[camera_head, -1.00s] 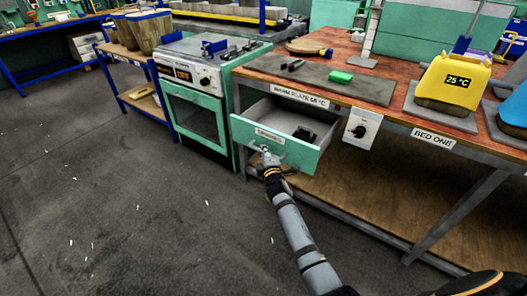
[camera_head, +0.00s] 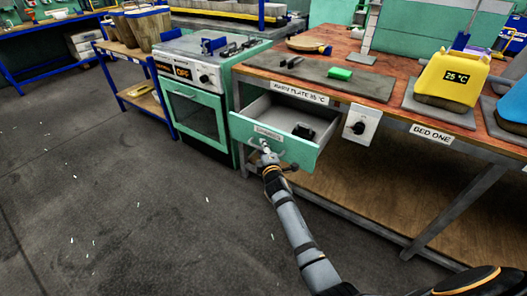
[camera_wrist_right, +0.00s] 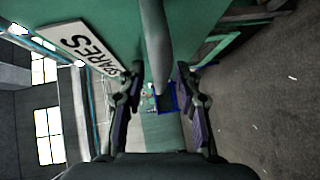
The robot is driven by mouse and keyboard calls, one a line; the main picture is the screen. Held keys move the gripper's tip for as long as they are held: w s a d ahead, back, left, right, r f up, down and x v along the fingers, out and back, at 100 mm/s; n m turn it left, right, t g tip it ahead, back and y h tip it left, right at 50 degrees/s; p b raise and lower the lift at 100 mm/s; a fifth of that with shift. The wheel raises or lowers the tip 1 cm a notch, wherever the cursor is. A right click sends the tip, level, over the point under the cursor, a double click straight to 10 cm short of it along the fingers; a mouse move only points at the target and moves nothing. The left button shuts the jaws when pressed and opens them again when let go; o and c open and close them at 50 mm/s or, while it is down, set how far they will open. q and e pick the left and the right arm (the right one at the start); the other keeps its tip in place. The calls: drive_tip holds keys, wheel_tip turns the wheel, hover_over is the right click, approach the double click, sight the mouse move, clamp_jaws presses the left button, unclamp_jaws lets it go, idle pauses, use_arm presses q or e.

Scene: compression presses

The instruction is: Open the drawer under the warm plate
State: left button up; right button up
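The drawer (camera_head: 285,145) under the warm plate (camera_head: 320,78) is pulled out, its green front marked with a small label and its grey inside showing. My right gripper (camera_head: 268,157) is at the handle on the drawer front. In the right wrist view the handle bar (camera_wrist_right: 155,40) runs down between the two fingers of my right gripper (camera_wrist_right: 160,80). The fingers stand apart, with gaps beside the bar. The label "SPARES" (camera_wrist_right: 88,46) shows on the drawer front there. My left gripper is not in view.
A green stove (camera_head: 195,105) stands left of the drawer. A switch box (camera_head: 360,125) hangs at the table edge to the right. A green block (camera_head: 340,73) lies on the warm plate, and a yellow container (camera_head: 455,80) stands farther right. Floor in front is mostly clear.

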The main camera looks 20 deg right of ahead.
drive_tip(key=s+a+r, duration=0.1)
drive_tip(key=s, duration=1)
drive_tip(key=shift+s+a+r, duration=0.15)
drive_tip(key=shift+s+r, duration=0.15)
drive_tip(key=shift+s, duration=0.1)
